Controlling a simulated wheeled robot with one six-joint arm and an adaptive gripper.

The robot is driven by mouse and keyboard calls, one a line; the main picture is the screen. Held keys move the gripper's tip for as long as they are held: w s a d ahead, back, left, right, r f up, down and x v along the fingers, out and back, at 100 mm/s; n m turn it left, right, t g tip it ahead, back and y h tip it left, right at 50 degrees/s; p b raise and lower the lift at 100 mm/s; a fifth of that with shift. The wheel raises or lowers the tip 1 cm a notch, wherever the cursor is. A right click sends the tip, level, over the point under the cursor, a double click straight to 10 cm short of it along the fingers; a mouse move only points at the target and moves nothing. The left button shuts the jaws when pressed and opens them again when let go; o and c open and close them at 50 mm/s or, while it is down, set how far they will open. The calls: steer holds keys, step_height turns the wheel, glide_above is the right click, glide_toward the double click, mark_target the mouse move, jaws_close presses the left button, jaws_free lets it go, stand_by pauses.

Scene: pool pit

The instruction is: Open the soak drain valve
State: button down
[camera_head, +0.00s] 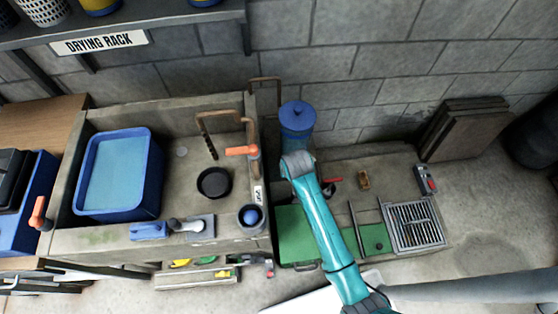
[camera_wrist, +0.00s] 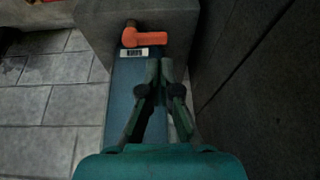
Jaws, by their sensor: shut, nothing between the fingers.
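An orange lever handle (camera_wrist: 148,37) sits on a grey block above a small label (camera_wrist: 144,53) in the wrist view. My gripper (camera_wrist: 160,66) is shut and empty, with its fingertips just below the lever and apart from it in the picture. In the head view, one orange lever (camera_head: 242,151) lies at the basin's right wall, and another orange lever (camera_head: 39,213) is at the far left. I cannot tell for sure which of these is the lever in the wrist view. My arm hides my gripper in the head view.
The concrete basin (camera_head: 100,240) holds a blue tub (camera_head: 117,205) and a black round dish (camera_head: 214,183). A blue-lidded canister (camera_head: 297,116) stands behind my arm. A dark wall (camera_wrist: 255,70) closes the wrist view's right side.

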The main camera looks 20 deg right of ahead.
steer(key=shift+w+a+r+g, duration=0.1)
steer(key=shift+w+r, duration=0.15)
steer(key=shift+w, duration=0.3)
steer(key=shift+w+a+r+g, duration=0.1)
steer(key=shift+w+r, duration=0.1)
steer(key=shift+w, duration=0.35)
steer(key=shift+w+a+r+g, duration=0.1)
steer(key=shift+w+r, duration=0.15)
steer(key=shift+w, duration=0.3)
steer(key=x, duration=1)
steer(key=shift+d, duration=0.1)
